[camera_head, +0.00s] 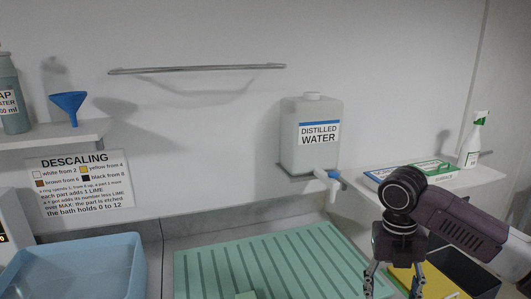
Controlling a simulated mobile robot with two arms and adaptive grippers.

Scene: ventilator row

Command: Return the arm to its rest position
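My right arm comes in from the right edge, dark purple with a black wrist. Its gripper (394,284) points down at the lower right, near the right end of the green ribbed mat. The two fingers are spread apart with nothing seen between them; their tips reach the bottom edge of the picture. A yellow item (434,280) shows behind and beside the fingers. My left arm and gripper are not in view.
A blue basin (75,265) is at left. A distilled water jug (312,140) with a tap stands on a wall bracket.

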